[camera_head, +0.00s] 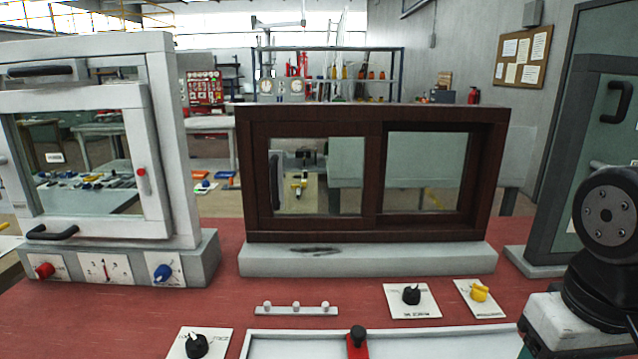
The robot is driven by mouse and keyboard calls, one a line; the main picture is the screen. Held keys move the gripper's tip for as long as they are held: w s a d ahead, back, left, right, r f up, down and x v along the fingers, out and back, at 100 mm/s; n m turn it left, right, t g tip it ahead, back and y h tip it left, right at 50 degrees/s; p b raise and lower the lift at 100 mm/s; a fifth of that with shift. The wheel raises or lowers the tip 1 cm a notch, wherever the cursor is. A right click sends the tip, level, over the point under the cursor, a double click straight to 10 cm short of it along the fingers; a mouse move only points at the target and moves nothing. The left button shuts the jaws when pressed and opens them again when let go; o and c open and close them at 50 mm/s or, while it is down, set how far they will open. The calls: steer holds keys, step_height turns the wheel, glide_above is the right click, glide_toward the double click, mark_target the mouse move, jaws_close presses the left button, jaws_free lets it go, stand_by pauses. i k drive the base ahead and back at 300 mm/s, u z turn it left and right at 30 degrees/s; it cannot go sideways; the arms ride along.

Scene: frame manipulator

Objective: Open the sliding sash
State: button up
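A dark brown window frame (310,112) stands upright on a pale block in the middle of the bench. Its left half holds a brown-framed sliding sash (375,175) with a glass pane. A dark upright handle (276,182) sits at the sash's left side. The right half shows a second pane or opening (427,170); I cannot tell which. The sash appears to fill the left half, with no clear gap at its left edge. My gripper is not in view; only a dark joint of my arm shows at the right edge, apart from the window.
A white-framed unit (185,150) with handles and a red latch stands at left. A grey-green framed door (590,110) stands at right, partly behind my arm. Knob plates (425,312) and a white tray (290,335) lie in front. Red bench surface (140,318) shows between them.

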mark_target(268, 162)
steer(key=z, duration=2.4)
steer(key=k, duration=1.4)
steer(key=u, duration=1.8)
steer(key=i, duration=0.5)
steer(key=u, duration=0.05)
